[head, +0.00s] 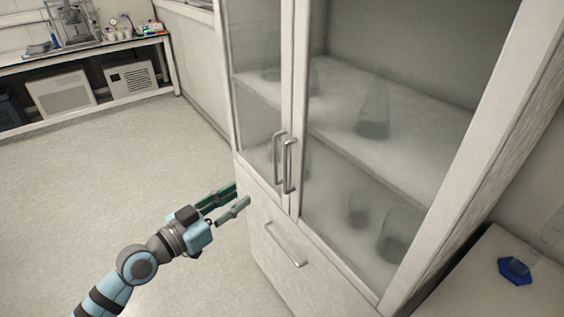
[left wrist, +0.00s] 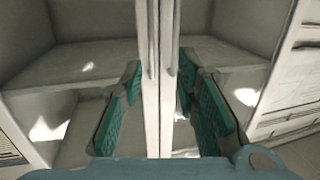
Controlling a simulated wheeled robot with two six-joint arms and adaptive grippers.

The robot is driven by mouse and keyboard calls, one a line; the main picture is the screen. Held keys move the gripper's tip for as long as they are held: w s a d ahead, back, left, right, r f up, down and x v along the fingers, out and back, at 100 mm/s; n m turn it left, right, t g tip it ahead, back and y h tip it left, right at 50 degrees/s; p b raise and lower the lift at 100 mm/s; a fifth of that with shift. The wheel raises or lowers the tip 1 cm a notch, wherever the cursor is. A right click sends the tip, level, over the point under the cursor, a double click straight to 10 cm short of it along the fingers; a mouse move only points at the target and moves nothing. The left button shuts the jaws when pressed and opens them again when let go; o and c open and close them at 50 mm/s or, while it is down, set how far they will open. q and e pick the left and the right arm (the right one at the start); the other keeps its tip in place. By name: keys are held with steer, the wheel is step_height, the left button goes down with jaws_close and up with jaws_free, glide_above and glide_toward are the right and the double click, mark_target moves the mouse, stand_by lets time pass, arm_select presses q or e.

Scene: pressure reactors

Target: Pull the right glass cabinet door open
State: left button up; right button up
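The tall white cabinet has two glass doors that look closed. The right glass door (head: 375,215) carries a vertical metal bar handle (head: 290,165) on its inner edge. The left door's similar handle (head: 279,148) is close beside it. My left gripper (head: 241,194) is open and empty, in front of the cabinet, left of and lower than the handles in the head view. In the left wrist view its teal-padded fingers (left wrist: 160,65) are spread on either side of the central door frames, with the right door's handle (left wrist: 173,42) ahead between them. My right gripper is not seen.
A drawer with a bar handle (head: 286,244) is below the doors. Glass vessels (head: 373,112) stand on shelves inside. A white counter with a blue-based cylinder (head: 515,270) is at the right. The floor (head: 120,180) to the left is clear, with a lab bench (head: 90,65) behind.

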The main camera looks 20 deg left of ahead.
mark_target(284, 166)
arm_select(q)
steer(key=d+r+x, duration=0.1)
steer(key=r+x, duration=0.1)
steer(key=x, duration=1.2)
steer(key=shift+s+p, duration=0.25)
steer(key=shift+p, duration=0.1)
steer(key=shift+d+r, duration=0.1)
jaws_close()
